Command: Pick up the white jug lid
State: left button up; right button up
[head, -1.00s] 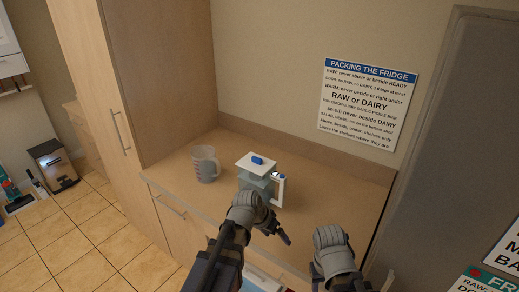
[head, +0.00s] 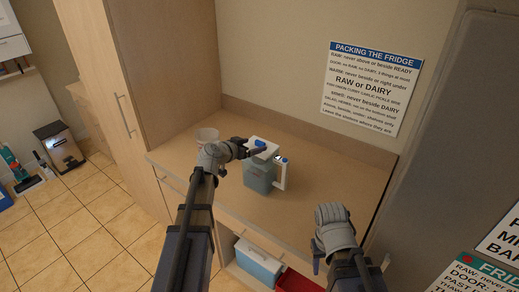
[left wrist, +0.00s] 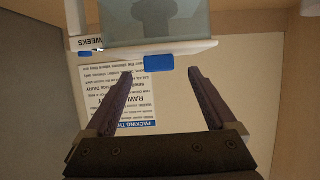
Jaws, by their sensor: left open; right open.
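A blue knob (head: 261,143) stands on the lid. My left gripper (head: 250,148) is at the lid's left side, at about knob height. In the left wrist view, which looks upside down, the lid (left wrist: 195,47) is a white strip below the jug body (left wrist: 150,22). The blue knob (left wrist: 159,63) is just beyond and between the open fingertips, with gaps on both sides. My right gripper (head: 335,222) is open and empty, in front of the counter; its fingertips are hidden.
The counter (head: 335,180) is clear to the right. A tall cabinet (head: 165,80) bounds the left, a grey fridge side (head: 460,140) the right. A light-blue bin (head: 258,262) sits below.

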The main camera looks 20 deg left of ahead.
aim_at(260, 142)
pick_arm(q)
jog(key=shift+r+b+x, duration=0.2)
jog(key=shift+b+x, duration=0.55)
jog(key=shift+x, duration=1.95)
jog(key=shift+r, duration=0.1)
jog(key=shift+c, duration=0.5)
grip_shut()
